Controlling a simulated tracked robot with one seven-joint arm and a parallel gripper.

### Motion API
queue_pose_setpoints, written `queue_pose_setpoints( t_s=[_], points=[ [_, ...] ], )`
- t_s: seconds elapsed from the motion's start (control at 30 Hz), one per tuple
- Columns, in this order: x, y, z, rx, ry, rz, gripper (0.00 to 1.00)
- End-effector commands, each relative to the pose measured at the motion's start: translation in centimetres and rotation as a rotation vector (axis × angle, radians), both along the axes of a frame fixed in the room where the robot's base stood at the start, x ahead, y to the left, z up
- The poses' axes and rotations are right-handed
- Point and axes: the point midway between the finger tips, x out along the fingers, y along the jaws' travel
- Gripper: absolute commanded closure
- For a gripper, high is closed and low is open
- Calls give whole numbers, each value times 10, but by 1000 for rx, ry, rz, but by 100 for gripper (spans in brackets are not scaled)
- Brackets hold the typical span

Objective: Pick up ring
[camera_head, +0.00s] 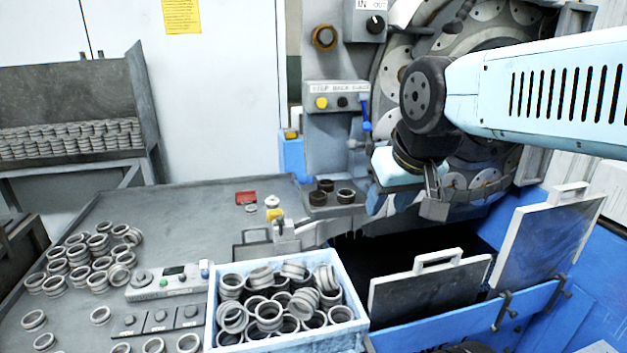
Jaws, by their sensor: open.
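Several grey metal rings (268,316) lie heaped in a light blue box (290,262) at the bottom centre. More loose rings (98,243) lie on the grey table at the left, some stacked. A few darker rings (346,196) stand on a small ledge by the machine. My gripper (434,205) hangs from the arm at the right, in front of the grinder, above the dark opening. It is open, with no ring visible in it, and is apart from the rings. Its far finger is partly hidden.
The grinder (465,60) stands behind my arm. Two grey handled plates (430,290) (545,240) stand upright beside the dark opening. A gauge device (170,282) and button panel (158,319) sit on the table. A rack of rings (70,138) stands at back left. The table's middle back is mostly clear.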

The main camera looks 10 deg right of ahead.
Motion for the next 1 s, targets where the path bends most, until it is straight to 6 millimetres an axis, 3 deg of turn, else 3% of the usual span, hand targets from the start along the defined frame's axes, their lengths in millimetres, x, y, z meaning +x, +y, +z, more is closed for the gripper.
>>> queue_pose_setpoints(
  t_s=[0.37, 0.57, 0.67, 0.8, 1.0],
  points=[
    [0, 0, 0, 0, 0, 0, 56],
    [11, 0, 5, 2, 9, -19, 37],
    [30, -4, 11, 6, 23, -51, 28],
    [69, -5, 21, 12, 48, -127, 15],
    [133, -4, 27, 19, 75, -245, 15]
  ],
)
